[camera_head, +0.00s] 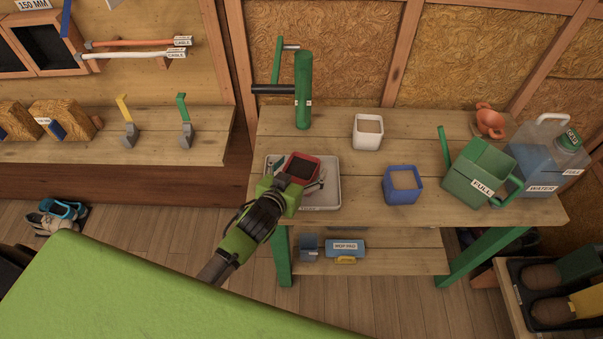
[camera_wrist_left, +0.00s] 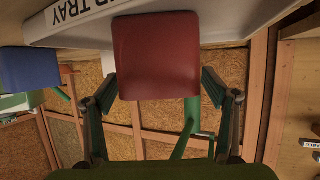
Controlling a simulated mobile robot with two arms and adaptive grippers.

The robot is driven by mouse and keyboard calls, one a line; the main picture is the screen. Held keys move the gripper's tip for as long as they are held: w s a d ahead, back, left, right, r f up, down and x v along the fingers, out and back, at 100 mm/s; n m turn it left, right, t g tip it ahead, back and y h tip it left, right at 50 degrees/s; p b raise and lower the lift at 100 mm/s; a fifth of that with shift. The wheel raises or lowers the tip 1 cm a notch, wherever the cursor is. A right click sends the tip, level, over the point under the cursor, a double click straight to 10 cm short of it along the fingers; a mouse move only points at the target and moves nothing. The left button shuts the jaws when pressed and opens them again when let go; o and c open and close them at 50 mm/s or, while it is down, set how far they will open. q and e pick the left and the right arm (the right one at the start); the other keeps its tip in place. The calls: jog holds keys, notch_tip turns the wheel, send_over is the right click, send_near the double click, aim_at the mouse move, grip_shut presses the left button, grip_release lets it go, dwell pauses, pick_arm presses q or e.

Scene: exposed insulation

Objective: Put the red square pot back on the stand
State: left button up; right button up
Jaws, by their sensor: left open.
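The red square pot (camera_head: 303,167), filled with dark soil, is at the white drip tray (camera_head: 330,200) on the left part of the wooden bench. My left gripper (camera_head: 297,184) reaches it from the front, with open fingers. In the left wrist view the red pot (camera_wrist_left: 157,55) shows between the spread fingers (camera_wrist_left: 159,82), with gaps on both sides. The drip tray (camera_wrist_left: 75,28) shows behind it there. I cannot tell whether the pot rests on the tray. I cannot tell which thing is the stand. My right gripper is not in view.
A white pot (camera_head: 368,133), a blue pot (camera_head: 402,186), a green watering can (camera_head: 478,172) and a water jug (camera_head: 548,155) stand to the right on the bench (camera_head: 440,210). A green pump (camera_head: 303,90) stands behind the tray. Some bench surface between the pots is bare.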

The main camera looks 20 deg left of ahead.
pick_arm(q)
jog(key=shift+w+f, duration=0.15)
jog(key=shift+w, duration=0.15)
jog(key=c, duration=1.5)
jog(key=shift+c, duration=1.1)
jog(key=shift+r, duration=0.25)
